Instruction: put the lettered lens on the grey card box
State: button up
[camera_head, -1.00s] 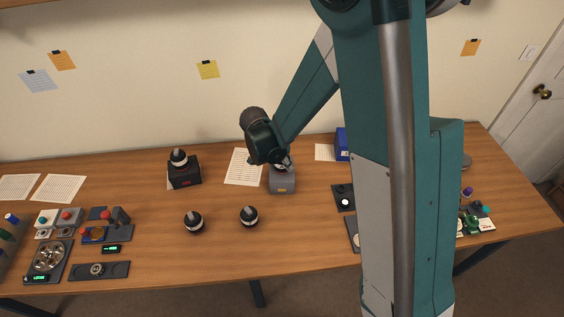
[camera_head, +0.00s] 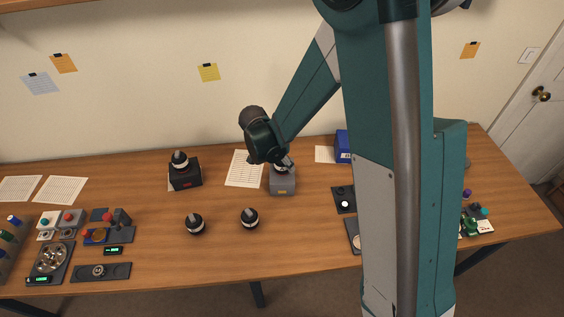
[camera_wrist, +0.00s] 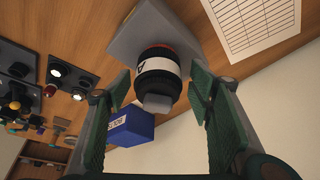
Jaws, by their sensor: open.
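The lettered lens (camera_wrist: 158,76) is black with a white band that bears a dark letter, perhaps an A. It stands on the grey card box (camera_wrist: 180,25) in the wrist view. In the head view the grey card box (camera_head: 282,184) is at the middle of the table, and the lens on it is mostly hidden by my gripper (camera_head: 284,163). In the wrist view my gripper (camera_wrist: 160,105) is open, with a green finger on each side of the lens and gaps between them. The lens looks free of the fingers.
A dark box (camera_head: 186,178) with another lens (camera_head: 179,159) on top stands to the left. Two more lenses (camera_head: 195,223) (camera_head: 249,217) stand in front. A blue box (camera_head: 343,147) is behind right.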

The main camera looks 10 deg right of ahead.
jog(key=v, duration=1.1)
jog(key=shift+r, duration=0.15)
jog(key=shift+s, duration=0.15)
jog(key=shift+d, duration=0.1)
dwell(0.5)
jog(key=s+d+r+n+t+y, duration=0.2)
jog(key=s+d+r+n, duration=0.3)
jog(key=s+d+r, duration=0.6)
jog(key=s+d+r+n+t, duration=0.1)
jog(key=s+d+r+n, duration=0.1)
jog(key=s, duration=0.5)
jog(key=s+d+r+n+t+y, duration=0.1)
jog(key=s+d+r+n, duration=0.2)
jog(key=s, duration=0.4)
jog(key=shift+d+r+n+t+y, duration=0.2)
jog(key=shift+r+n+t+y, duration=0.1)
jog(key=shift+r, duration=0.5)
